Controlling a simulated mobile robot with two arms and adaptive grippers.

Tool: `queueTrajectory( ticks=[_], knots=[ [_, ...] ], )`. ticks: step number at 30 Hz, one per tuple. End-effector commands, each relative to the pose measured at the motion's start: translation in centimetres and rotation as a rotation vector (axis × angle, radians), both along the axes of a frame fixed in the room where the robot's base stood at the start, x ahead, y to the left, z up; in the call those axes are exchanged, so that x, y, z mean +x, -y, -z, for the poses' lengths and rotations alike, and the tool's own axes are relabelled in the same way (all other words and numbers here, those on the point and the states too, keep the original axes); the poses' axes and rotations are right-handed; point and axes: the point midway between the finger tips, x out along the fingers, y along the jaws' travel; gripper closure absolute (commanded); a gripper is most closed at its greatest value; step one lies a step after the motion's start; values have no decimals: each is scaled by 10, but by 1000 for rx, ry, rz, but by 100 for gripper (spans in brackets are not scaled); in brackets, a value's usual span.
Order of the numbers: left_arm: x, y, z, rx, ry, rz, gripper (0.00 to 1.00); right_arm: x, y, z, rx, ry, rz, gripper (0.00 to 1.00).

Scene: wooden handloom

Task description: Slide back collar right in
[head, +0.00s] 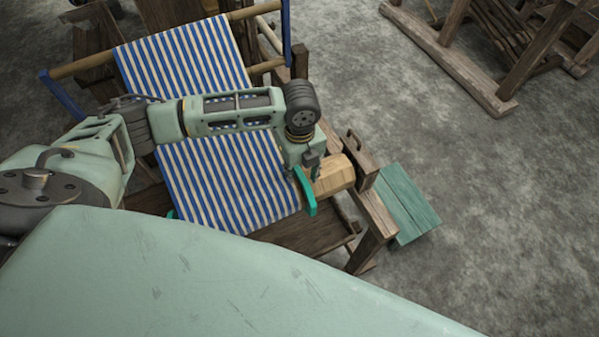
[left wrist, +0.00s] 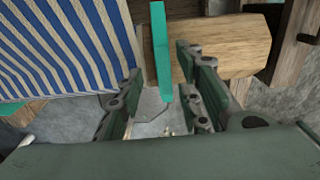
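The right back collar, a teal flat piece (head: 309,196), stands at the right edge of the striped cloth, around or against the pale wooden beam (head: 335,176). In the left wrist view the collar (left wrist: 161,50) is an upright teal bar in front of the beam (left wrist: 228,42). My left gripper (head: 306,166) is above the collar in the head view. In the left wrist view its fingers (left wrist: 158,68) are apart, one on each side of the collar, with gaps showing. The collar's far side is hidden. My right gripper is not in view.
The blue and white striped cloth (head: 220,180) covers the loom left of the collar. A dark wooden frame post (head: 374,215) and a green board (head: 408,203) lie to the right. Another wooden frame (head: 455,60) stands at the upper right. Grey floor is open between.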

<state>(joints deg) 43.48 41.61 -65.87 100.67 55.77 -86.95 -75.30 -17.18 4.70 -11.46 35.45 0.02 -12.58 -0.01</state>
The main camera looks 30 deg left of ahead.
Motion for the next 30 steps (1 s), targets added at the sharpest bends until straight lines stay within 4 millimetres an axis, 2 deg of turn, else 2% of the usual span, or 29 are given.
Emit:
queueTrajectory(
  ticks=[6,13,18,30],
  knots=[
    [1,0,-49,-1,5,1,67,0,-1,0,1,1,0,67],
    [1,-1,-86,0,3,0,67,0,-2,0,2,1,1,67],
    [-1,-1,-97,0,0,0,67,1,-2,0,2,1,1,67],
    [0,-1,-97,1,-1,0,67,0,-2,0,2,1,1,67]
  ],
)
